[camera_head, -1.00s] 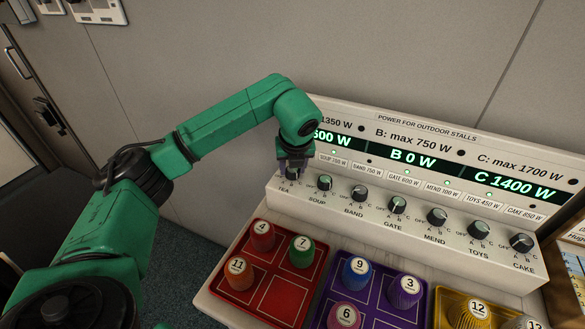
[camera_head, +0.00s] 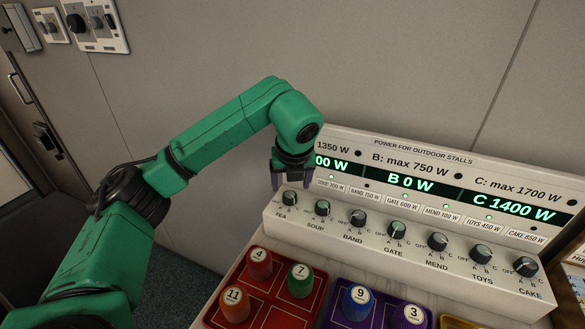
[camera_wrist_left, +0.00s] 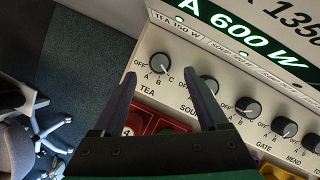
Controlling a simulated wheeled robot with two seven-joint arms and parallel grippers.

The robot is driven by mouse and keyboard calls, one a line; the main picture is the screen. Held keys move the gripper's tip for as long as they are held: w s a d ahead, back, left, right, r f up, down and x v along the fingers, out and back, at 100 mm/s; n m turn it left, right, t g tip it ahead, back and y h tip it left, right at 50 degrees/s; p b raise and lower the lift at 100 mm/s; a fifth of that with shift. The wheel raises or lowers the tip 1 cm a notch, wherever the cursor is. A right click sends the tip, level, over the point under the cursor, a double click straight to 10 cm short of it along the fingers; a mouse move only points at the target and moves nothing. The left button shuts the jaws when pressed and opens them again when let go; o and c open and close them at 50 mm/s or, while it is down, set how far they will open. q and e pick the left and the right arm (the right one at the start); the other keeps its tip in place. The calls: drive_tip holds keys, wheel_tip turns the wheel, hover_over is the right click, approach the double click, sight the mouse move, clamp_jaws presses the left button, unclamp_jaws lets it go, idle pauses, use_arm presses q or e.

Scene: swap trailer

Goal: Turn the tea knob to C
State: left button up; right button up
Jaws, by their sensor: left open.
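The tea knob (camera_head: 289,198) is a small dark dial at the left end of the white power panel (camera_head: 425,257). Its marks OFF, A, B and C show around it in the left wrist view (camera_wrist_left: 158,66), but I cannot tell surely which one its pointer faces. My left gripper (camera_head: 291,185) is open just above and behind the tea knob, with nothing between its fingers. In the left wrist view the open fingers (camera_wrist_left: 161,80) lie on either side of the knob in the picture, apparently clear of it. My right gripper is not in view.
The soup knob (camera_head: 322,208) is close beside the tea knob, with more knobs along the row. The display (camera_wrist_left: 245,40) reads A 600 W, and in the head view B 0 W and C 1400 W. A red tray (camera_head: 275,318) with numbered pegs lies in front.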

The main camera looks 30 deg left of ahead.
use_arm(q)
drive_tip(key=p+v, duration=0.1)
drive_tip(key=v, duration=0.8)
drive_tip(key=shift+d, duration=0.15)
